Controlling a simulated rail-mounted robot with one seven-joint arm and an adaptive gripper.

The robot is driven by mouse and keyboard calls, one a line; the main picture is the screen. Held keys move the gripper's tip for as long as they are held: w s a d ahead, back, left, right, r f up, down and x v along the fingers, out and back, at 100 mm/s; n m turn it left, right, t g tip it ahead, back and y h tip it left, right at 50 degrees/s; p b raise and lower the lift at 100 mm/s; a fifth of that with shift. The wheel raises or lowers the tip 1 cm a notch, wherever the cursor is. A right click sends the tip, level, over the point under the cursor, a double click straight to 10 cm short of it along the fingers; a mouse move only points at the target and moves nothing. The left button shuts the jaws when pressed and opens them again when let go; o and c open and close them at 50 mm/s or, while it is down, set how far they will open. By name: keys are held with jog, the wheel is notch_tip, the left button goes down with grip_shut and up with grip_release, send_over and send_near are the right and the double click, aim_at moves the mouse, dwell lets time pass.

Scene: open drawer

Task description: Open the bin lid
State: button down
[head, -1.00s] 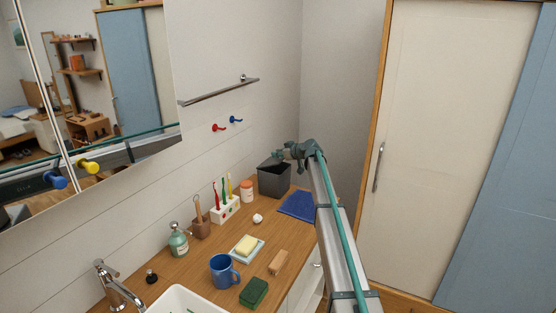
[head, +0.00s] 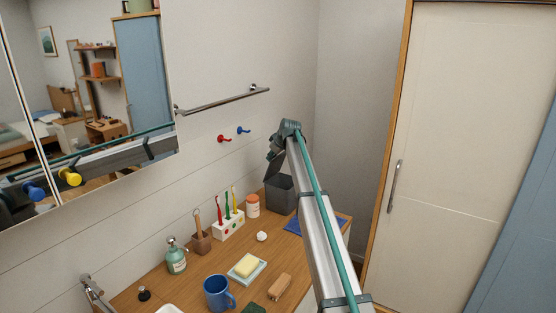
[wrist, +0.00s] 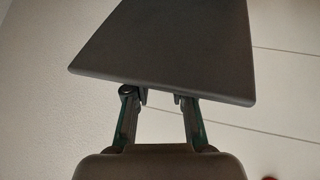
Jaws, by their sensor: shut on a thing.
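The dark grey bin (head: 280,196) stands at the far end of the wooden counter, near the wall. Its lid (head: 272,170) is tilted steeply up above the bin's back left side. My gripper (head: 277,152) is at the lid's upper edge, and my arm partly covers the bin's right side. In the wrist view the lid (wrist: 172,40) fills the upper middle as a flat dark panel. There my gripper (wrist: 160,98) is shut on the lid's near edge, with both fingertips at that edge. The bin's inside is hidden.
An orange-and-white jar (head: 253,206) and a toothbrush holder (head: 229,225) stand left of the bin. A blue cloth (head: 292,226) lies in front of it, partly behind my arm. Red (head: 224,139) and blue (head: 243,131) hooks and a towel rail (head: 225,101) are on the wall above.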

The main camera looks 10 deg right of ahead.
jog(key=shift+w+a+r, duration=0.1)
jog(key=shift+w+a, duration=0.3)
jog(key=shift+a, duration=0.05)
jog(key=c, duration=1)
grip_release()
jog(key=shift+a, duration=0.15)
jog(key=shift+s, duration=0.1)
jog(key=v, duration=1.2)
jog(key=shift+d, duration=0.2)
